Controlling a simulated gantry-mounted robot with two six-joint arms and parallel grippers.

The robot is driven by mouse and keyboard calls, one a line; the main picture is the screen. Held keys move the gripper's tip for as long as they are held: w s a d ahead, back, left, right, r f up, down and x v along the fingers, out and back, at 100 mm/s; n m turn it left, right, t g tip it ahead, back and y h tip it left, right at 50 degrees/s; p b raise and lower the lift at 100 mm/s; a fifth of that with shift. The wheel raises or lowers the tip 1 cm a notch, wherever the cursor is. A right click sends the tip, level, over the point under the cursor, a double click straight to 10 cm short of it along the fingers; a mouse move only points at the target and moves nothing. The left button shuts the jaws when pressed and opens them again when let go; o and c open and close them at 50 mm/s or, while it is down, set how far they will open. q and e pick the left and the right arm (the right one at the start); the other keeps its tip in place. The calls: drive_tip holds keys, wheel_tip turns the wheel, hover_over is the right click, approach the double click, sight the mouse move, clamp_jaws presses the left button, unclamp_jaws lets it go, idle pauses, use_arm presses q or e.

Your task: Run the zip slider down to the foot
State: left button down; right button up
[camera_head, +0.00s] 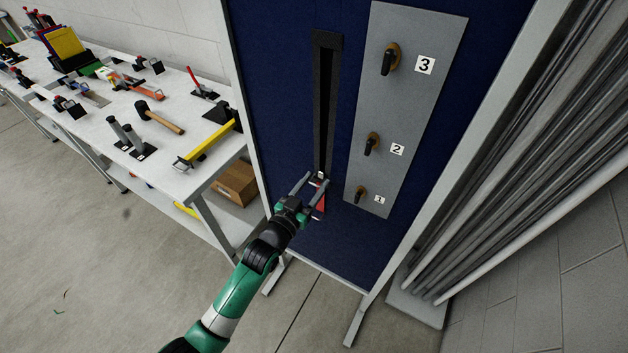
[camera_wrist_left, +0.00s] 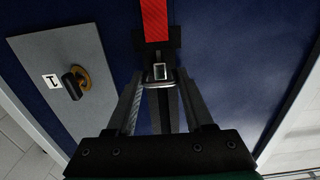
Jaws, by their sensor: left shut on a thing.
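The zip (camera_head: 326,100) is a black strip running down a dark blue upright panel (camera_head: 285,90), open and dark along its upper length. Its slider (camera_wrist_left: 160,74), a small metal piece, is near the lower end of the strip. A red tab (camera_head: 320,204) shows at the strip's foot, and the red band (camera_wrist_left: 154,20) also shows at the top of the left wrist view. My left gripper (camera_head: 314,183) is shut on the slider, its fingers reaching to either side of it. My right gripper is in neither view.
A grey plate (camera_head: 424,30) with three knobs numbered 1 to 3 is mounted right of the zip. A white bench (camera_head: 95,105) with several tools stands at the left, a cardboard box (camera_head: 238,182) beneath it. Grey pipes (camera_head: 520,150) lean at the right.

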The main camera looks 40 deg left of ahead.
use_arm(q)
drive_tip(key=shift+f, duration=0.8)
drive_tip(key=shift+c, duration=1.4)
unclamp_jaws()
drive_tip(key=shift+r, duration=0.1)
drive_tip(key=p+v, duration=0.2)
drive_tip(key=v, duration=0.9)
drive_tip(key=shift+s, duration=0.3)
